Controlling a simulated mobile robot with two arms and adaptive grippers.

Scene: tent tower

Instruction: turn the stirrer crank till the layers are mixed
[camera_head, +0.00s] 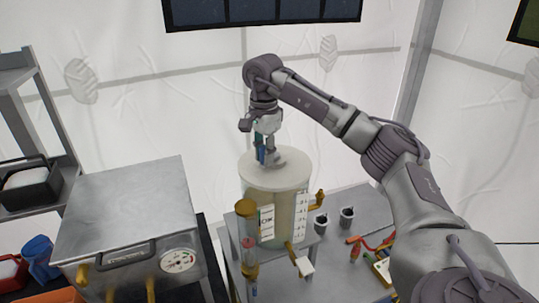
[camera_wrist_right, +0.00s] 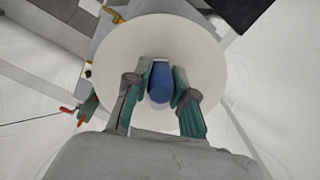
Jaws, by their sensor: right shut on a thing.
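A tank (camera_head: 275,190) with a round pale lid (camera_head: 290,162) stands on a metal table near the middle of the head view. My right gripper (camera_head: 266,160) points down over the lid. In the right wrist view my right gripper (camera_wrist_right: 160,88) is shut on a blue crank handle (camera_wrist_right: 160,90) that stands up from the lid (camera_wrist_right: 205,45). The crank's arm and pivot are hidden under the fingers. The tank looks pale through its wall, and I cannot tell the layers inside apart. My left gripper is not in view.
A metal box with a dial (camera_head: 178,260) stands at the left. A tube with a brass cap (camera_head: 247,230), brass valves and two small dark cups (camera_head: 346,217) are close to the tank. Red-handled tools (camera_head: 357,245) lie at the right.

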